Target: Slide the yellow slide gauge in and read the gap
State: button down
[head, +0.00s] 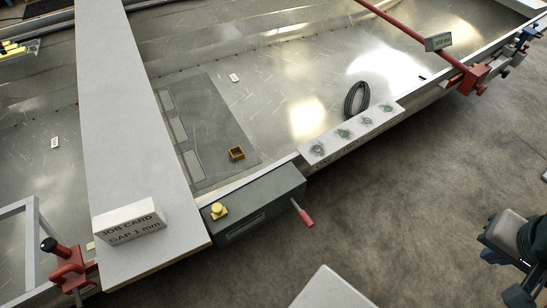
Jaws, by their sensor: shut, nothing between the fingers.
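I cannot tell for sure which yellow thing is the slide gauge. A yellow knob-like piece (218,211) stands on the left end of a dark green-grey box (258,205) at the hull's near edge. Several long yellow pieces (14,47) lie at the far upper left, partly cut off. My gripper (492,232) is at the right edge, partly out of view, shut and empty, over the floor and well apart from the box. No gap or reading is legible.
A pale plank (125,100) crosses the hull and bears a card block (130,222) reading "JOB CARD GAP 1 mm". A red-tipped lever (303,213) juts from the box. Red clamps (68,265) and (472,78) grip the edge. A cable coil (356,99) lies inside.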

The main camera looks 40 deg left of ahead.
aim_at(218, 211)
jog(key=u, duration=2.15)
